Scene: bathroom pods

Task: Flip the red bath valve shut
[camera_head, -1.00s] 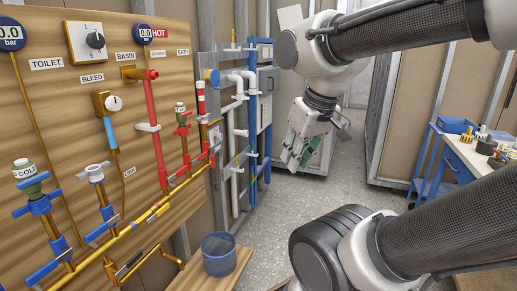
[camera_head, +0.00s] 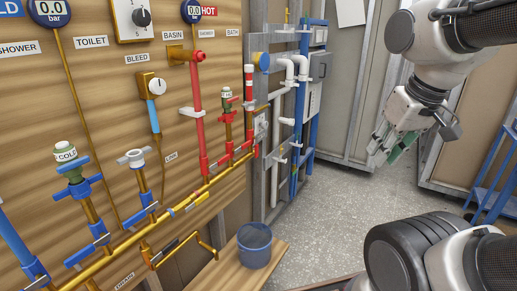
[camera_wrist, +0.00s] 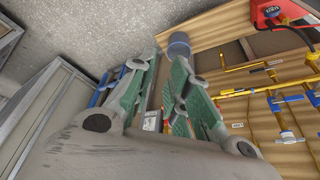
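The wooden valve panel (camera_head: 90,180) fills the left of the head view, with BASIN, SHOWER and BATH labels at its upper right. Red pipes run down below them. The red pipe nearest the BATH label (camera_head: 249,98) is at the panel's right edge. Small red levers (camera_head: 222,160) sit low on the red pipes; I cannot tell which way the bath lever lies. My gripper (camera_head: 383,150) hangs in free air to the right of the panel, well apart from it. In the wrist view my gripper (camera_wrist: 157,75) has its green-padded fingers spread and nothing between them.
A blue bucket (camera_head: 254,245) stands on a wooden board (camera_head: 225,275) below the panel; the bucket also shows in the wrist view (camera_wrist: 179,42). Grey metal framing with white and blue pipes (camera_head: 312,100) is beyond the panel. A blue trolley (camera_head: 490,190) is at the right. Speckled floor between is clear.

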